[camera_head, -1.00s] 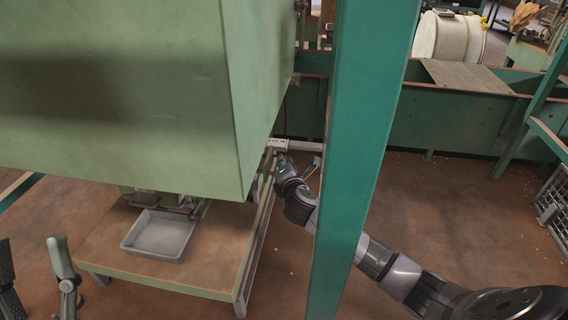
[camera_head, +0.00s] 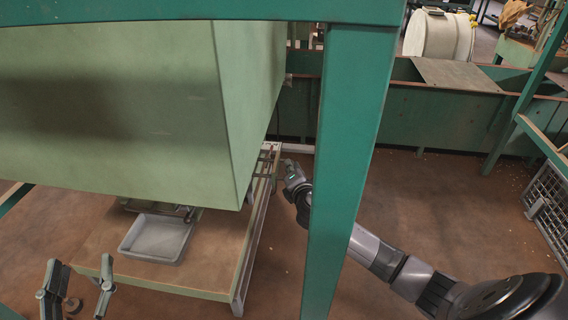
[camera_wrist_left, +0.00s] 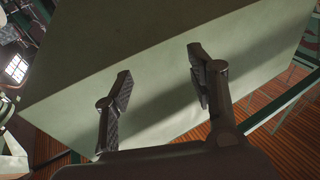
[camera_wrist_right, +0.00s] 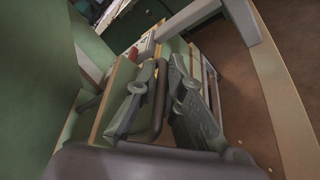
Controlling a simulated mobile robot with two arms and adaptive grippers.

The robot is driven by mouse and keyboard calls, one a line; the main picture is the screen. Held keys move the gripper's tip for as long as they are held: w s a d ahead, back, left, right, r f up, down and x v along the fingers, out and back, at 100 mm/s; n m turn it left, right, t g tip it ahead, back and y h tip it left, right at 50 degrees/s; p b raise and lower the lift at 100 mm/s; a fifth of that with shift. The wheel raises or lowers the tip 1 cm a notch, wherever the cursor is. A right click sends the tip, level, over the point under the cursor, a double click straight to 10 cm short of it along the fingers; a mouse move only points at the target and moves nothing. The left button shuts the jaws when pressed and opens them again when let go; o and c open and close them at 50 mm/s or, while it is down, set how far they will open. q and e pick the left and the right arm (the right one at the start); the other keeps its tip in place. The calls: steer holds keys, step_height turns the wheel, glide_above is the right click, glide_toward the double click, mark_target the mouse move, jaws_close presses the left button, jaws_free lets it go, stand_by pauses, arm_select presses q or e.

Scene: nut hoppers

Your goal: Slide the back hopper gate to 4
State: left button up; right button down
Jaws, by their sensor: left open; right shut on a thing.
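The hopper (camera_head: 110,110) is a large pale green box filling the left of the head view; it also fills the left wrist view (camera_wrist_left: 150,60). In the right wrist view, my right gripper (camera_wrist_right: 163,75) is shut on a dark, rounded bar handle (camera_wrist_right: 157,112), which appears to be the gate handle. In the head view my right wrist is just right of the hopper's lower edge, and its fingertips are hidden. I cannot read any gate number. My left gripper (camera_head: 80,265) is open and empty in front of the hopper, low at the left.
A green post (camera_head: 345,170) and top beam (camera_head: 200,10) stand close in front, the post crossing my right arm. Under the hopper is a low wooden table (camera_head: 215,255) with a grey tray (camera_head: 158,238). A wire crate (camera_head: 548,212) is at right. The floor between is clear.

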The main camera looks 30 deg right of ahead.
steer(key=shift+s+d+f, duration=0.25)
steer(key=shift+s+d, duration=0.1)
steer(key=shift+d, duration=0.2)
steer(key=c, duration=1.7)
jaws_free()
steer(key=shift+s+d+r, duration=0.1)
steer(key=shift+d, duration=0.05)
arm_select(q)
step_height(320, 180, down, 3)
steer(key=shift+w+a+f+g, duration=0.1)
steer(key=shift+f+g, duration=0.1)
steer(key=shift+g, duration=0.9)
steer(key=shift+y, duration=0.4)
steer(key=shift+a, duration=0.1)
arm_select(e)
steer(key=v, duration=1.2)
